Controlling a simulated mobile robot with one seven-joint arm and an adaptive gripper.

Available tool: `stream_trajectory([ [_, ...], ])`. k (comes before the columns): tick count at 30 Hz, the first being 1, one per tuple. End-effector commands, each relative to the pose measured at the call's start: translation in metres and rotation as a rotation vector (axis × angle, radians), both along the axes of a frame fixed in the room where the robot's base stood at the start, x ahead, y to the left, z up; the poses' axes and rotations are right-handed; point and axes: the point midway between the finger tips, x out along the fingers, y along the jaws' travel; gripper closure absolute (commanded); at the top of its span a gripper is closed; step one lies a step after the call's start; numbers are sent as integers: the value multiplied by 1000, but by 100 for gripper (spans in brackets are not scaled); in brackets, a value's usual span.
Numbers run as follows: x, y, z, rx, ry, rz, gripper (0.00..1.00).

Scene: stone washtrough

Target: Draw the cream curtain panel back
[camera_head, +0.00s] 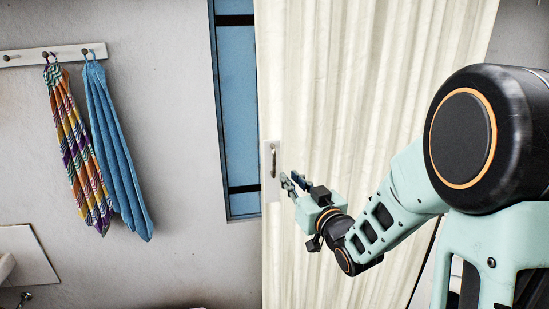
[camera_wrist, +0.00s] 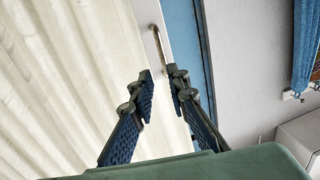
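The cream curtain panel (camera_head: 330,90) hangs in folds over much of the middle of the head view; it also fills the left of the wrist view (camera_wrist: 60,80). A pale plate with a small metal handle (camera_head: 273,160) is on the curtain's left edge. In the wrist view the handle (camera_wrist: 156,42) is just beyond my fingertips. My gripper (camera_head: 288,178) is open, its two fingers a little apart (camera_wrist: 160,73), just right of and below the handle in the head view. Nothing shows held; whether a fingertip touches the handle I cannot tell.
A blue window strip with dark bars (camera_head: 238,100) is left of the curtain edge. A patterned cloth (camera_head: 78,150) and a blue cloth (camera_head: 115,150) hang from a white peg rail (camera_head: 25,57). A pale basin edge (camera_head: 25,258) is at lower left.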

Motion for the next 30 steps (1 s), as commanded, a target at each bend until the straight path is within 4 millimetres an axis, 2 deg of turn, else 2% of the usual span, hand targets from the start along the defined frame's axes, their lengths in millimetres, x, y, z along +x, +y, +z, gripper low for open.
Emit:
stream_trajectory([
  [4, 2, 6, 5, 13, -14, 11, 85],
  [7, 12, 10, 5, 13, -14, 11, 85],
  [21, 81, 45, 5, 11, -12, 9, 85],
  [30, 95, 53, 4, 10, -13, 8, 85],
])
